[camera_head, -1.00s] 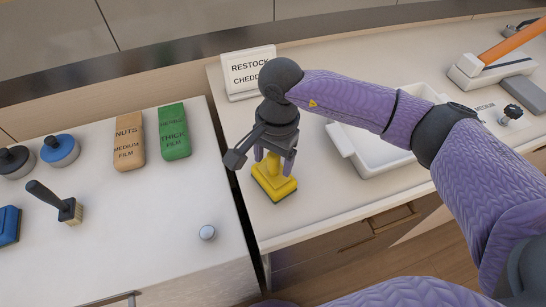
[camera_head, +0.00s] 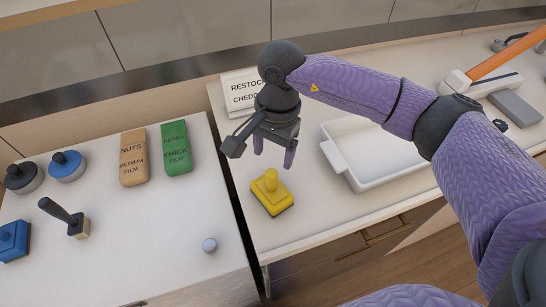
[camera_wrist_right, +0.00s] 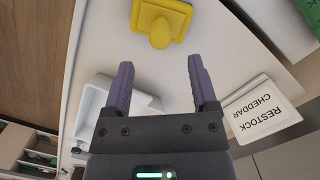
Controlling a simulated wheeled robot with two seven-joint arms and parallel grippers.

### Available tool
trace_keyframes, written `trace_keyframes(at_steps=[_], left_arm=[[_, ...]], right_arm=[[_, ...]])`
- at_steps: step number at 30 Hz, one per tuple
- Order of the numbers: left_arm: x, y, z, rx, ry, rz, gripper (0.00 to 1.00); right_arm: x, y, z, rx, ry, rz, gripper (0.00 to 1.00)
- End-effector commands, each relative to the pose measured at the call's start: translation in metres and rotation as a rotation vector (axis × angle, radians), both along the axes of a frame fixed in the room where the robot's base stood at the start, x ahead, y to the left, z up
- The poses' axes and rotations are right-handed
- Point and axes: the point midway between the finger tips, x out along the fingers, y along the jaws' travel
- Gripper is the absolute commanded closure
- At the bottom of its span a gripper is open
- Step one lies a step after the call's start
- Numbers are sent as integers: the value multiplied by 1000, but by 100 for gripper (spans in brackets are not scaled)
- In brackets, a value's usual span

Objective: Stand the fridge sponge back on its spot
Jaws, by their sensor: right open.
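The yellow sponge (camera_head: 272,194), with a knob handle on top and a dark green underside, sits flat on the right-hand counter near its left front corner. It also shows in the right wrist view (camera_wrist_right: 160,22), beyond the fingertips. My right gripper (camera_head: 273,152) is open and empty, above and behind the sponge, apart from it. Its two purple fingers (camera_wrist_right: 163,75) show spread in the right wrist view with nothing between them. My left gripper is not in view. Which spot belongs to the fridge sponge cannot be told from these frames.
A sign reading "RESTOCK CHEDDAR" (camera_head: 238,92) stands behind the gripper. A white tray (camera_head: 348,168) lies right of the sponge. A gap separates the counters.

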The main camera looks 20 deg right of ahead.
Motion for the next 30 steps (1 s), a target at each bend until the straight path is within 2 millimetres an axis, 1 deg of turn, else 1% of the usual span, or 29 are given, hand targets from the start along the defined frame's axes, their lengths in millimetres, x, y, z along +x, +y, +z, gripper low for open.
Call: trace_keyframes(at_steps=[12, 20, 30], left_arm=[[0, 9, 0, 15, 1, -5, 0], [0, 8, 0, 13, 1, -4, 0], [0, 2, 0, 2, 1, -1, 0]], right_arm=[[0, 0, 0, 0, 0, 0, 25], [0, 0, 0, 0, 0, 0, 25], [-1, 2, 0, 7, 1, 0, 25]])
